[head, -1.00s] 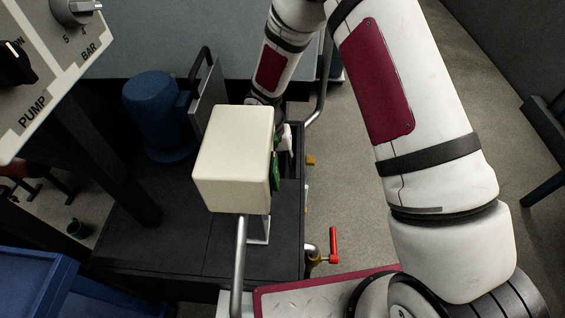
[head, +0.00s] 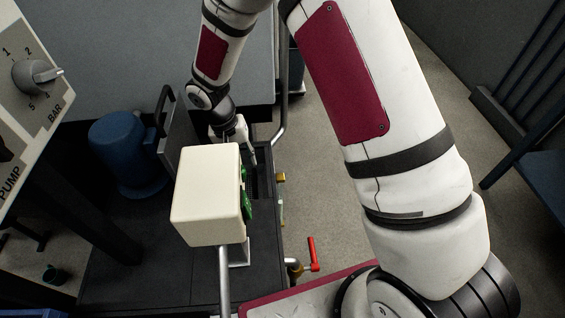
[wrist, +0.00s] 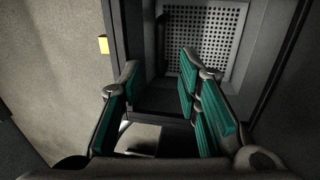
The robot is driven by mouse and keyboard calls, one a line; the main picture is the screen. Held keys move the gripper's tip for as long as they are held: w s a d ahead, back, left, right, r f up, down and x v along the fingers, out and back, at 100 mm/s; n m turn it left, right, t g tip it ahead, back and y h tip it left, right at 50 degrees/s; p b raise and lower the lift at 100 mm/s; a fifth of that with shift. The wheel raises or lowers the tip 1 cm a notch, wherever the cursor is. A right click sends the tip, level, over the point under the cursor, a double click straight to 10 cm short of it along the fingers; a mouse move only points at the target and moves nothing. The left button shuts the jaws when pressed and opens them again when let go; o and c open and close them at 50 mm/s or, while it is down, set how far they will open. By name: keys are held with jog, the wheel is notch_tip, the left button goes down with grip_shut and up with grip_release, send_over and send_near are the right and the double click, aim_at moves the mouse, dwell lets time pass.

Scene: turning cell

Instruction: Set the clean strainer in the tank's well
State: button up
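My gripper (wrist: 158,80) is open, with teal pads on both sides and nothing seen between them. In the head view my gripper (head: 249,150) is over the black tank (head: 130,265), partly hidden behind the cream box. The tank's well (head: 264,175) shows as a dark opening right of the box. In the wrist view a pale perforated panel (wrist: 207,42) lies beyond the fingertips, within dark walls. A thin dark curved bar (wrist: 160,45) stands at its left. I cannot tell whether the panel is a strainer. No clean strainer is clearly identifiable.
The cream box (head: 206,197) with green parts on its right side stands on a post over the tank. A blue motor (head: 127,155) is at its left. A red-handled valve (head: 313,254) juts out at right. A pump panel (head: 30,100) is upper left.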

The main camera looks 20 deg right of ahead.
jog(key=s+d+r, duration=0.4)
jog(key=r, duration=0.4)
jog(key=s+d+r, duration=0.4)
jog(key=r, duration=0.4)
jog(key=s+d+r, duration=0.4)
jog(key=s+r, duration=0.1)
jog(key=r, duration=0.3)
jog(key=s+r+n+y, duration=0.1)
jog(key=s+r, duration=0.1)
jog(key=s, duration=0.9)
jog(key=s+d+r+y, duration=0.1)
jog(key=s+r, duration=0.2)
jog(key=s, duration=0.8)
jog(key=shift+s+d+n+t, duration=0.2)
jog(key=shift+d+n+t, duration=0.1)
jog(key=shift+n, duration=0.1)
